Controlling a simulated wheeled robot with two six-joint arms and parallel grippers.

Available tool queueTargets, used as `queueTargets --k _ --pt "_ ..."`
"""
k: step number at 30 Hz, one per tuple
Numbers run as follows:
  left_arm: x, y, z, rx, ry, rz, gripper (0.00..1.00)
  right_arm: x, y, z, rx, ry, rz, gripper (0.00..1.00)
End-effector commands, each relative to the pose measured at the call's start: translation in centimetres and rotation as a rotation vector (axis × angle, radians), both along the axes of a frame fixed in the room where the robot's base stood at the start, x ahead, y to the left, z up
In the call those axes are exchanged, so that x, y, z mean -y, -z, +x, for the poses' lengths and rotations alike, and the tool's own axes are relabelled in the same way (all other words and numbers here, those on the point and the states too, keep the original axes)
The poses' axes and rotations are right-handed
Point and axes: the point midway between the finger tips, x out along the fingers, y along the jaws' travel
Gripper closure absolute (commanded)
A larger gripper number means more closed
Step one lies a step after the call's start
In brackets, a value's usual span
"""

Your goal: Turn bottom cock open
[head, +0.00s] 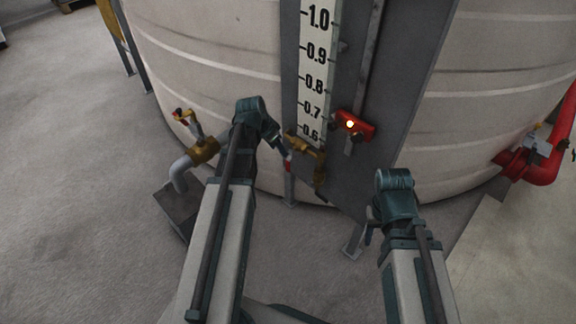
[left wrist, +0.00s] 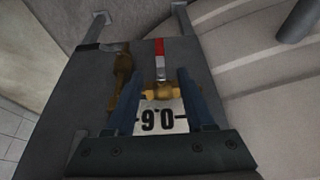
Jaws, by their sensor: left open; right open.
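The bottom cock is a brass valve (head: 306,149) at the foot of the scale board. Its lever, with a red grip (head: 288,165), hangs down in the head view. In the left wrist view, which looks turned over, the brass body (left wrist: 160,91) and red grip (left wrist: 160,47) lie in line with the space between my fingers. My left gripper (head: 282,150) is open beside the cock, its fingers (left wrist: 160,88) apart on either side of it; contact cannot be told. My right gripper (head: 369,229) is low at the right, away from the cock and partly hidden by its wrist.
The scale board (head: 317,70) stands against the pale tank (head: 215,50). A red unit with a lit lamp (head: 354,125) is right of the cock. A brass valve on a grey pipe (head: 203,152) stands left, and red piping (head: 545,160) far right. Open floor lies left.

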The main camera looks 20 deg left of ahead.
Motion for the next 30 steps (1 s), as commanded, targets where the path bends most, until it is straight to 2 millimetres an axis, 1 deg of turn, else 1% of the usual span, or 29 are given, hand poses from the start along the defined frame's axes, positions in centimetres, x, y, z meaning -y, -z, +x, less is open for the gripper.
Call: queueTargets --k 1,8,24,27,30 --pt "0.1 0.7 0.2 0.0 0.001 0.0 0.46 0.0 0.7 0.0 0.0 0.0 -0.001 0.5" --pt "0.4 3.4 1.1 -0.001 0.001 0.001 0.46 0.1 3.4 0.0 0.001 -0.002 -0.005 0.5" --pt "1.6 10.9 4.0 -0.001 0.001 0.001 0.46 0.1 10.9 0.1 0.004 -0.013 -0.003 0.5" --pt "1.7 11.8 4.4 -0.001 0.0 0.0 0.46 0.0 11.8 0.1 0.003 -0.015 -0.001 0.5" --pt "1.9 12.3 4.6 -0.001 0.0 0.0 0.46 0.0 12.2 0.1 0.004 -0.017 0.0 0.5"
